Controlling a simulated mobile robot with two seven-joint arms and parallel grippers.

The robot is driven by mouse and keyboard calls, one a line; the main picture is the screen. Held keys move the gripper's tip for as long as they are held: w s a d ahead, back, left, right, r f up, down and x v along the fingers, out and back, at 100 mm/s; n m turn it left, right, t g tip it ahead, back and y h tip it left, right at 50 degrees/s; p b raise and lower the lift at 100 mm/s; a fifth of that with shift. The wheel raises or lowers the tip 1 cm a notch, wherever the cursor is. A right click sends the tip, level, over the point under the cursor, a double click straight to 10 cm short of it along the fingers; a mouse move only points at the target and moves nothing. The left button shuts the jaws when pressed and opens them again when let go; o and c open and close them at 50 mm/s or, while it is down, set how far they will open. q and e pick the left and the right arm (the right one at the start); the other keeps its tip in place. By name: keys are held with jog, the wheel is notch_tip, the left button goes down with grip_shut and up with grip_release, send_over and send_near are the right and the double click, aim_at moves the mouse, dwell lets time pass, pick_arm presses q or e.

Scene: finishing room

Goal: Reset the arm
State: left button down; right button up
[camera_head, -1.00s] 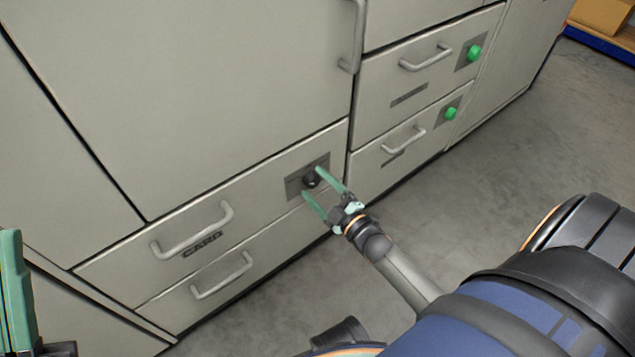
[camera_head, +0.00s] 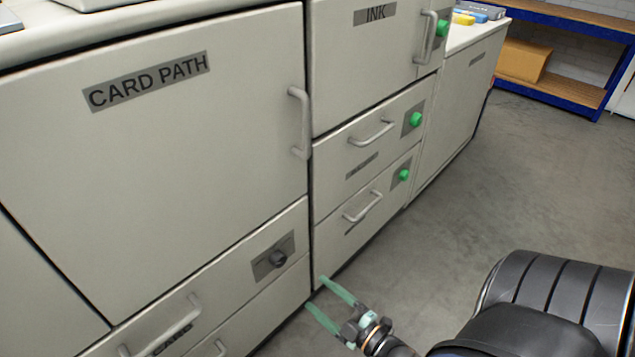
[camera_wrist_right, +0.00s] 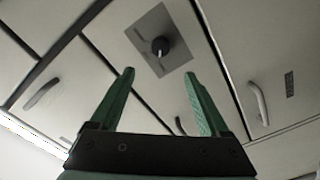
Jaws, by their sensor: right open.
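My right gripper (camera_head: 331,302) is open and empty in the head view, low and in front of the grey cabinet. Its two green fingers also show in the right wrist view (camera_wrist_right: 160,88), spread apart. A dark knob (camera_head: 278,258) on a grey plate sits on the upper drawer beneath the CARD PATH door (camera_head: 190,150). The gripper is below and to the right of the knob in the head view, apart from it. In the right wrist view the knob (camera_wrist_right: 160,46) shows beyond and between the fingertips. My left gripper is not in view.
Drawers with green knobs (camera_head: 415,120) and bar handles (camera_head: 372,134) stand to the right, below the INK door (camera_head: 385,50). A blue shelf (camera_head: 560,85) with a cardboard box (camera_head: 523,61) is at the back right. Grey floor (camera_head: 480,190) is clear between.

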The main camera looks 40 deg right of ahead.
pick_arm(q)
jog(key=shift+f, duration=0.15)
